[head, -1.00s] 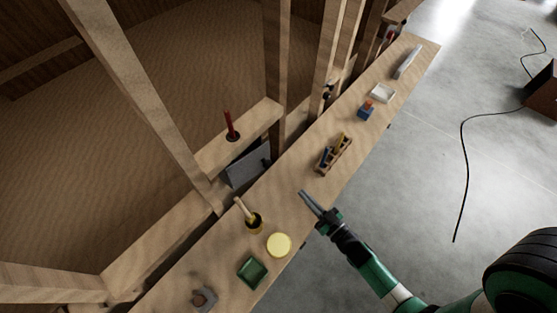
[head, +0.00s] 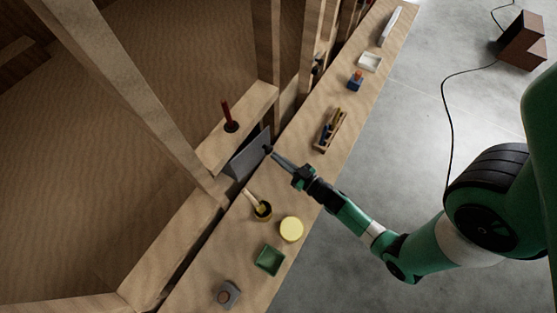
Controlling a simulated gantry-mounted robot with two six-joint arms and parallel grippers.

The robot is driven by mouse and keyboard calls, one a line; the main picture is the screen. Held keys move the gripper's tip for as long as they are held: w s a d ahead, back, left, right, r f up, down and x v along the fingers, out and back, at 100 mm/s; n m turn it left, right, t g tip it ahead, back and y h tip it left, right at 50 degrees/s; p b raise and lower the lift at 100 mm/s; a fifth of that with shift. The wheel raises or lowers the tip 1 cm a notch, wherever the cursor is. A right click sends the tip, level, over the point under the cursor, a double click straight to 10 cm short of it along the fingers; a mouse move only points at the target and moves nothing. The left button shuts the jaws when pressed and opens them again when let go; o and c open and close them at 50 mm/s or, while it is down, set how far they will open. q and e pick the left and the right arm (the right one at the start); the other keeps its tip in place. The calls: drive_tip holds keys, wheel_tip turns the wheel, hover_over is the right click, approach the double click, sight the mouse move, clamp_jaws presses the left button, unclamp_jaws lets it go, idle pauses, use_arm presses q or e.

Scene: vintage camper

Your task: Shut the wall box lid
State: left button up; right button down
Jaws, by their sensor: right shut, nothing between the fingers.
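The wall box (head: 247,158) shows as a flat grey panel set in the wooden wall, between the ledge with the red-handled tool and the long bench. A small dark part sits at its right end. I cannot tell from this angle how far the lid stands open. My right gripper (head: 273,154) reaches across the bench, its narrow fingers shut and empty. Its tips are right at the panel's right end, close to the dark part; I cannot tell whether they touch. My left gripper is out of view.
On the bench (head: 205,262) stand a cup with a brush (head: 262,211), a yellow round lid (head: 291,229), a green tray (head: 270,260) and a wooden caddy (head: 330,131). A wooden post (head: 266,50) rises behind the box. Concrete floor lies right.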

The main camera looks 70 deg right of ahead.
sight(272, 150)
drive_tip(key=shift+w+d, duration=0.2)
drive_tip(key=shift+w, duration=0.25)
drive_tip(key=shift+s, duration=0.15)
drive_tip(key=shift+w+d, duration=0.95)
drive_tip(key=shift+w, duration=0.15)
drive_tip(key=shift+s+f, duration=0.1)
drive_tip(key=shift+p, duration=0.3)
